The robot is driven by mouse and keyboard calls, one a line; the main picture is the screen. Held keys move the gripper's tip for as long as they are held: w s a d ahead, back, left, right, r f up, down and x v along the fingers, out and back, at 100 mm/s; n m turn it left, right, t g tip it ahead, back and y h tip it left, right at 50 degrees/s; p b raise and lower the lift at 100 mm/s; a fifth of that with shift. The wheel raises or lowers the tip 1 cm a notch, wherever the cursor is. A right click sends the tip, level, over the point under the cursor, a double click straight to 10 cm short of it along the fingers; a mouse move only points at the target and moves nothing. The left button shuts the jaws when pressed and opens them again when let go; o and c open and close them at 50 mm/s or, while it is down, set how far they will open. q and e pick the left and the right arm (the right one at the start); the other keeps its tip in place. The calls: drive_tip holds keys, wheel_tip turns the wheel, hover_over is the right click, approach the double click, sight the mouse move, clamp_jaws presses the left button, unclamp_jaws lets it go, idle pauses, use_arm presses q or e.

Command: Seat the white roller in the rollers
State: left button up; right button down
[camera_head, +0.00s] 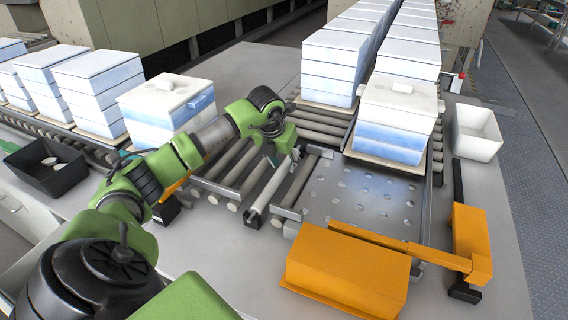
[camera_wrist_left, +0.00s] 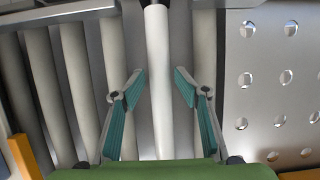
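The white roller (camera_head: 262,200) lies lengthwise in the roller conveyor in the head view, brighter than the greyer rollers (camera_head: 230,163) beside it. Its near end sits in a gap of the front rail; whether it is fully seated I cannot tell. My left gripper (camera_head: 283,158) is over its far part, which the gripper partly hides. In the left wrist view the white roller (camera_wrist_left: 158,80) runs between the spread teal fingers of my left gripper (camera_wrist_left: 160,90), with a gap on each side. The gripper is open and empty. My right gripper is not in view.
A perforated metal plate (camera_head: 362,203) lies right of the rollers, with an orange pusher (camera_head: 345,270) in front. Stacked white-blue boxes (camera_head: 395,125) stand behind the plate, more (camera_head: 165,108) at left. A black bin (camera_head: 45,177) and white bin (camera_head: 476,133) flank the table.

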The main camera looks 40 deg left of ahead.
use_arm(q)
drive_tip(key=v, duration=1.1)
